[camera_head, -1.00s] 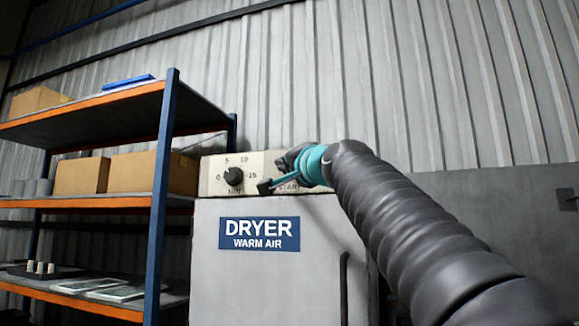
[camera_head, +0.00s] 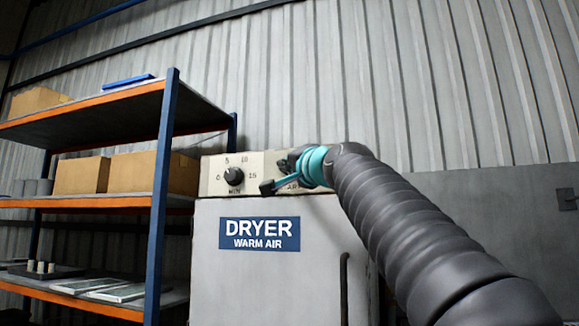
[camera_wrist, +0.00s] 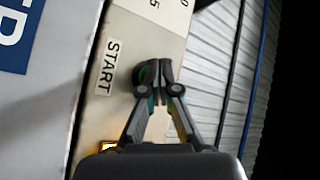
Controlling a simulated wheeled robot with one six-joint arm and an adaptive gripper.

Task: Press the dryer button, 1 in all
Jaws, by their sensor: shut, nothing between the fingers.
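The dryer (camera_head: 270,285) is a pale grey cabinet with a blue "DRYER WARM AIR" sign. Its cream control panel (camera_head: 212,180) has a round black timer knob (camera_head: 233,176). My gripper (camera_head: 290,161) is at the right part of this panel, partly hidden by my arm. In the wrist view, my gripper (camera_wrist: 154,72) is shut and empty, with its fingertips over the panel beside the START label (camera_wrist: 107,67). Whether the tips touch the panel, I cannot tell.
A shelf rack (camera_head: 162,200) with blue posts and orange beams stands left of the dryer, holding cardboard boxes (camera_head: 138,172). A dark door handle (camera_head: 344,290) is on the dryer front. A small lit orange-yellow patch (camera_wrist: 108,146) shows low in the wrist view.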

